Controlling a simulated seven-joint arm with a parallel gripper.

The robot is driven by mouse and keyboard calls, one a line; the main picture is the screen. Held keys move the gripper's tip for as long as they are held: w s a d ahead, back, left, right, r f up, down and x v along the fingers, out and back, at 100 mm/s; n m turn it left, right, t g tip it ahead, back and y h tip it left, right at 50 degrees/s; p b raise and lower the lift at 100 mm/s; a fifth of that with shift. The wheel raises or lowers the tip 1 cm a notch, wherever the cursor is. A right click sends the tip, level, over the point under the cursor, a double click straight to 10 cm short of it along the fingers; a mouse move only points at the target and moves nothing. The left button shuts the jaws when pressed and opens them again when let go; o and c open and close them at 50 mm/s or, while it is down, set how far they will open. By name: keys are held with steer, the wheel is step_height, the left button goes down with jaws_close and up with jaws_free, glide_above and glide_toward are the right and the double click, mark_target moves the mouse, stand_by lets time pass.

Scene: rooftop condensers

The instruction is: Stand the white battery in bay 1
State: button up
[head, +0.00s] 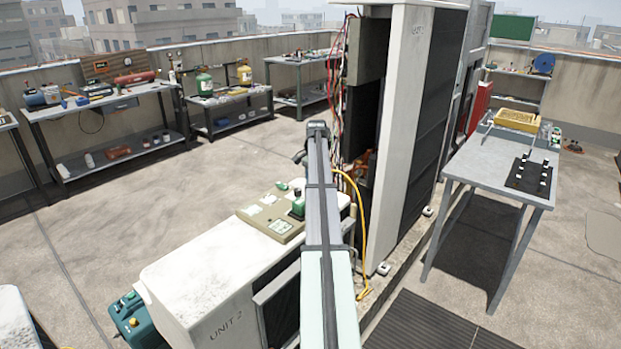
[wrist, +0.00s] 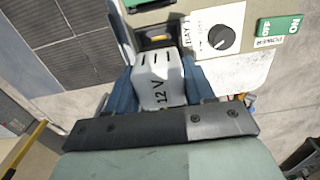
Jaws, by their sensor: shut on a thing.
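The white battery (wrist: 158,88), marked "12 V", shows in the wrist view between the blue-grey fingers of my gripper (wrist: 160,72), which is shut on it. Its far end is close to a dark opening (wrist: 156,33) with a yellow strip in a beige panel (wrist: 252,78). I cannot tell whether the battery touches the opening or has entered it. In the head view the beige panel (head: 257,220) lies on the white UNIT 2 housing (head: 190,262); my arm hides the battery there.
The tall UNIT 1 cabinet (head: 402,110) stands close right of my arm, with loose wires (head: 338,75) and a yellow hose (head: 361,240). A grey table (head: 485,165) stands at right.

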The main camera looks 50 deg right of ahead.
steer(key=shift+f, duration=1.95)
steer(key=shift+f, duration=0.8)
stand_by(0.6)
steer(key=o, duration=1.3)
step_height(320, 180, up, 14)
steer(key=shift+f, duration=0.1)
steer(key=shift+w, duration=0.1)
